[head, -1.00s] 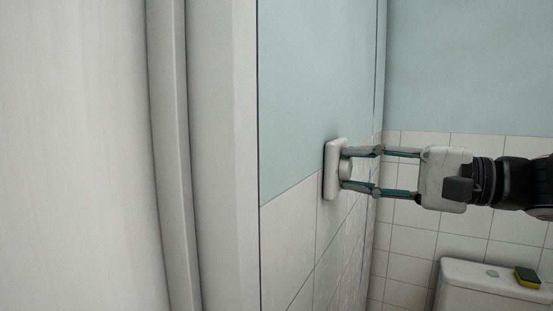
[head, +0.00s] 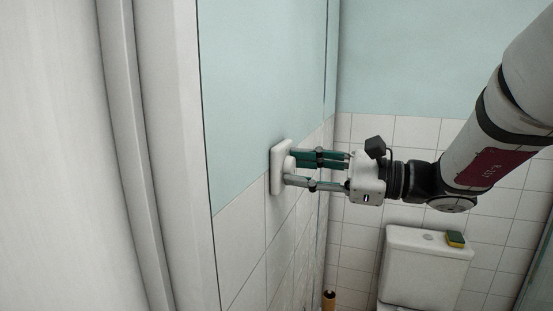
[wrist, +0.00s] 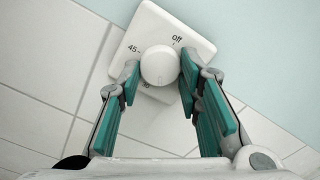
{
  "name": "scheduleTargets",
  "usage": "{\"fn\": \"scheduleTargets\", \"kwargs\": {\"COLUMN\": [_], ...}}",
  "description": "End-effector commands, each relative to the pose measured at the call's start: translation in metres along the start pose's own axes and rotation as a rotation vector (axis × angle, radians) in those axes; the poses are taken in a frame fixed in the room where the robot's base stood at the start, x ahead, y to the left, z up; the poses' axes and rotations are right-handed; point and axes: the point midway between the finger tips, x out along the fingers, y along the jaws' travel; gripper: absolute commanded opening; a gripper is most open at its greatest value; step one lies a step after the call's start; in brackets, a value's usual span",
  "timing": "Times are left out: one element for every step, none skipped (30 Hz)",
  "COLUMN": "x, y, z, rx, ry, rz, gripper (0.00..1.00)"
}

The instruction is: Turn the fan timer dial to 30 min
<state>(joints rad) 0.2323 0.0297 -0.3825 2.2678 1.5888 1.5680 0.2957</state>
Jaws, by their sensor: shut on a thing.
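The fan timer is a white square plate (head: 276,168) fixed to the wall on the left, with a round white dial (head: 289,163) standing out from it. In the wrist view, the plate (wrist: 150,22) looks tilted, and the dial (wrist: 159,64) sits at its middle. My gripper (head: 291,169) reaches in from the right and is shut on the dial, one green-padded finger on each side.
A white door frame (head: 180,150) stands close on the left. The tiled back wall (head: 360,215) is clear.

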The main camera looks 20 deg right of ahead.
Motion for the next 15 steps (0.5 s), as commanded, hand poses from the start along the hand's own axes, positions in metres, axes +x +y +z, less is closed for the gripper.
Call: {"fn": "scheduleTargets", "kwargs": {"x": [-0.0013, -0.0014, -0.0014, -0.0015, -0.0015, -0.0014, -0.0014, -0.0014, -0.0015, -0.0015, -0.0015, -0.0015, -0.0014, -0.0013, -0.0011], "y": [0.0008, 0.0010, 0.0013, 0.0015, 0.0015, 0.0017, 0.0018, 0.0019, 0.0020, 0.0022, 0.0023, 0.0025, 0.0027, 0.0028, 0.0030], "z": [0.0016, 0.0017, 0.0015, 0.0014, 0.0016, 0.0016, 0.0014, 0.0014, 0.0015, 0.0013, 0.0010, 0.0009, 0.0009, 0.0009, 0.0007], "rx": [0.050, 0.077, 0.114, 0.142, 0.169, 0.203, 0.229, 0.254, 0.285, 0.308, 0.330, 0.358, 0.378, 0.396, 0.420], "ry": [0.004, 0.004, 0.004, 0.004, 0.004, 0.003, 0.003, 0.003, 0.003, 0.004, 0.004, 0.004, 0.004, 0.004, 0.004], "rz": [0.001, 0.001, 0.001, 0.001, 0.001, 0.001, 0.001, 0.001, 0.001, 0.001, 0.001, 0.001, 0.001, 0.001, 0.002], "gripper": [0.04, 0.04, 0.04, 0.04, 0.04, 0.04, 0.04, 0.04, 0.04, 0.04, 0.04, 0.04, 0.04, 0.04, 0.04]}}
